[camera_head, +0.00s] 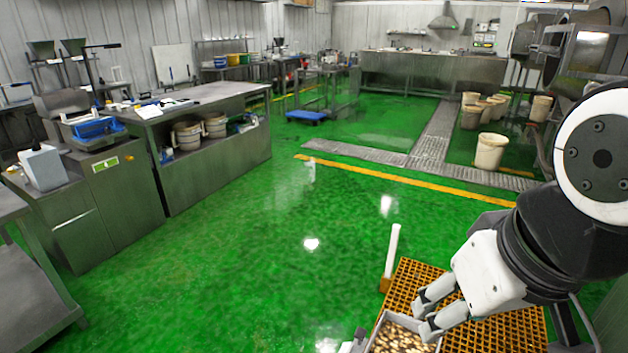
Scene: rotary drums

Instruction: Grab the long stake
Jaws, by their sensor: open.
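A long white upright stake (393,248) stands at the left corner of an orange grating (510,325). It seems to rise from a small orange block at its foot. My gripper (424,316) is at the lower right, with its light grey fingers pointing left and down. It is open and appears empty. It is right of and below the stake, apart from it in the picture. The fingertips are over or beside the rim of a metal tray (437,346) holding many small brown and pale pieces (398,340). The tray's lower part is cut off by the picture edge.
Steel counters and machines (215,150) line the left side. White buckets (490,151) stand on the green floor at the back right, near a floor drain (430,150). Large drums (580,40) are at the upper right. The floor left of the stake is clear.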

